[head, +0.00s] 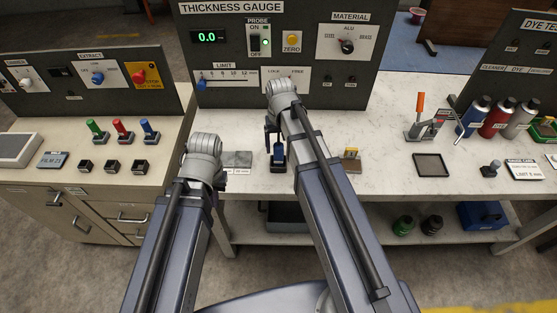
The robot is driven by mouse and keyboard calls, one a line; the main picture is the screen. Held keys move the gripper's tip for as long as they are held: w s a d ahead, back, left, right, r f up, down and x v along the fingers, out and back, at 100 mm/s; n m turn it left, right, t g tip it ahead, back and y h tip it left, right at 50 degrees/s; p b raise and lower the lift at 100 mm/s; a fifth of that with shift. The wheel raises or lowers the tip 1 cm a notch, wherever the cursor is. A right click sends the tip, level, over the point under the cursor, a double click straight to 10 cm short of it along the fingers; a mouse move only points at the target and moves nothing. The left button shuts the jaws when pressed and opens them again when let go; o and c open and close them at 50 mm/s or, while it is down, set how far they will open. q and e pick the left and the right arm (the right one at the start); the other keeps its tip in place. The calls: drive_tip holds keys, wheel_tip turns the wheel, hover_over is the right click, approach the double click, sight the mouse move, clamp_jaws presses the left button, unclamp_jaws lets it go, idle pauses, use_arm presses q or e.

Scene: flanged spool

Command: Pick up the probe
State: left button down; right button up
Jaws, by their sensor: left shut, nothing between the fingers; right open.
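A small blue upright piece, which looks like the probe (278,153), stands in a dark holder (278,166) on the pale bench below the thickness gauge panel. My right gripper (275,139) is pointed down, open, just above and around the top of the blue piece. The wrist and arm cover part of it, and I cannot tell whether the fingers touch it. My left gripper (219,184) is shut and empty, low over the bench's left front edge, mostly hidden behind its own wrist. A grey block (238,159) lies between the two.
The thickness gauge panel (215,60) rises close behind my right wrist. A yellow-marked block (351,158) stands right of my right arm. Further right are an orange-handled clamp (420,108), a dark square plate (431,165) and several spray cans (495,117).

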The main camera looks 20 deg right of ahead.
sight(279, 155)
drive_tip(key=f+b, duration=0.4)
drive_tip(key=shift+s+a+f, duration=0.15)
drive_tip(key=shift+a+f, duration=0.05)
drive_tip(key=shift+f, duration=0.1)
drive_tip(key=shift+r, duration=0.1)
drive_tip(key=shift+c, duration=0.3)
clamp_jaws()
